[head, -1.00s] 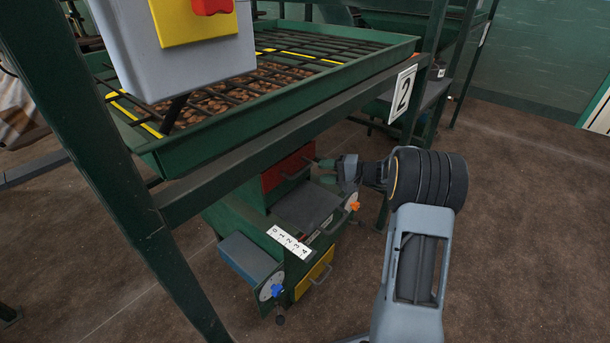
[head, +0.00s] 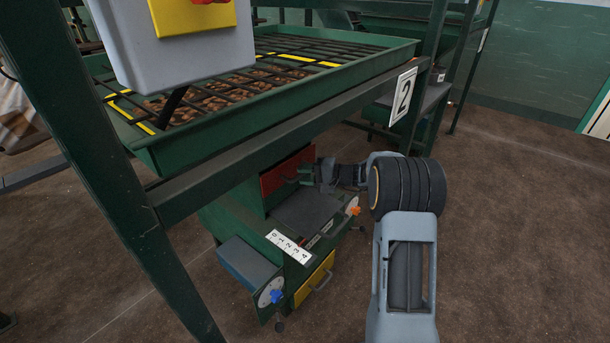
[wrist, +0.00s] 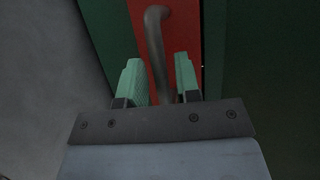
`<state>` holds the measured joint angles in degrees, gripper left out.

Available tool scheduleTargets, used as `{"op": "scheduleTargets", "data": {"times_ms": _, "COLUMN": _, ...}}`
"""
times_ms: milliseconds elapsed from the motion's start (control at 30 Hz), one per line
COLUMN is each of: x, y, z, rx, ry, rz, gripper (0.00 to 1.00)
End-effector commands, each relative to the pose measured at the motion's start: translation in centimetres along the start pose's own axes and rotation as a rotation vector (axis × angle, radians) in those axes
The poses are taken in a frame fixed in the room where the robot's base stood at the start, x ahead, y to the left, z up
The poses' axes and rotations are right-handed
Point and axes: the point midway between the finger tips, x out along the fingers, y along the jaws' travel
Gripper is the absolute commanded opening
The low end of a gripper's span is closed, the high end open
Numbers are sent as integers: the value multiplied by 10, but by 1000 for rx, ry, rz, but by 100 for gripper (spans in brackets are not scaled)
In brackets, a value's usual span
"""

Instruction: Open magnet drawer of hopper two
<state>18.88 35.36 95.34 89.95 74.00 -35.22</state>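The hopper marked with a 2 sign (head: 403,95) has a red drawer front (head: 276,180) under its frame, with a dark bar handle. In the wrist view the red front (wrist: 186,22) and its grey bent handle (wrist: 157,45) are straight ahead. My gripper (head: 304,174) is at the red drawer. In the wrist view its two green fingers (wrist: 160,80) are apart, one on each side of the handle. A gap shows between the handle and the fingers. The drawer looks closed.
Below the red drawer are a grey plate (head: 306,211), a yellow drawer (head: 315,281) with a handle, a 0-to-4 scale (head: 288,246), and dials with blue (head: 277,296) and orange knobs. A green frame post (head: 130,200) stands at left. The floor at right is clear.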

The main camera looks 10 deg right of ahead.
Motion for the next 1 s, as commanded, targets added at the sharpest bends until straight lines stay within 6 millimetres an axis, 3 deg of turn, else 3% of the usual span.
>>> {"op": "scheduleTargets", "data": {"times_ms": 300, "x": 0, "y": 0, "z": 0, "rx": 0, "ry": -1, "rz": 0, "gripper": 0}}
{"op": "scheduleTargets", "data": {"times_ms": 767, "x": -4, "y": 1, "z": 1, "rx": 0, "ry": 0, "rz": 0, "gripper": 0}}
{"op": "scheduleTargets", "data": {"times_ms": 1000, "x": -43, "y": 10, "z": 7, "rx": 3, "ry": 6, "rz": 0, "gripper": 0}}
